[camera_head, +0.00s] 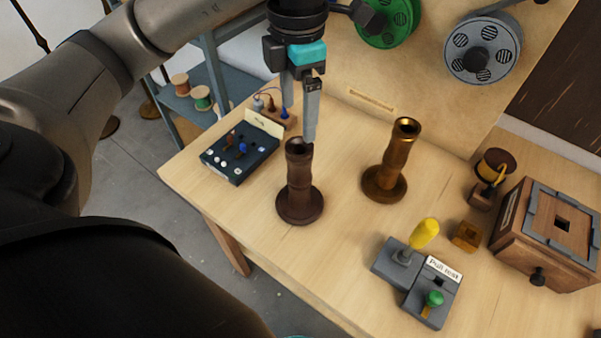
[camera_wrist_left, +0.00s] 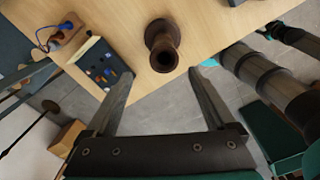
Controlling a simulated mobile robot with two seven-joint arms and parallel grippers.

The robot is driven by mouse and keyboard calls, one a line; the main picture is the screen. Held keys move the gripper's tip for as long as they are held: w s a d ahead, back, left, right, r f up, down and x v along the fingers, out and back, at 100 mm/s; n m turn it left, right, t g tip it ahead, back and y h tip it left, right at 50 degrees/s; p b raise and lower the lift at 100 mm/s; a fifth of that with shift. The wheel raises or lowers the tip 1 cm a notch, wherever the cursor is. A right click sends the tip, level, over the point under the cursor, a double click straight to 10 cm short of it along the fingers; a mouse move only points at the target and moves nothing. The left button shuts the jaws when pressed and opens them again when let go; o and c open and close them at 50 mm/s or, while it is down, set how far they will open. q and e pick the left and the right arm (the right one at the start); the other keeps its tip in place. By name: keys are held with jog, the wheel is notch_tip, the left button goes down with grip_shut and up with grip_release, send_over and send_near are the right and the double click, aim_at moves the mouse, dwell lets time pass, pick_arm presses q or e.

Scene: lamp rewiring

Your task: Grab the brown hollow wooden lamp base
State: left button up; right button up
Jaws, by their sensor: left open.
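The brown hollow wooden lamp base (camera_head: 300,190) stands upright on the workbench, with a wide round foot and an open top. My left gripper (camera_head: 299,122) is open and empty, pointing down at the top of the base. One finger overlaps the rim in the head view; whether it touches cannot be told. In the left wrist view the base (camera_wrist_left: 162,38) lies beyond the open fingertips (camera_wrist_left: 162,74), between their lines. My right gripper's fingers do not show clearly in either view.
A brass-coloured lamp base (camera_head: 392,172) stands to the right. A dark tray of small parts (camera_head: 238,160) lies to the left. A grey pull-test device (camera_head: 412,262), a spool holder (camera_head: 487,180) and a wooden box (camera_head: 530,240) occupy the right side. Bare wood surrounds the brown base.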

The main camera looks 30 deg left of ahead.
aim_at(298, 144)
pick_arm(q)
notch_tip(298, 144, down, 8)
jog(key=f, duration=0.5)
jog(key=shift+s+d+f, duration=0.1)
jog(key=shift+s+d, duration=0.15)
grip_shut()
dwell(0.6)
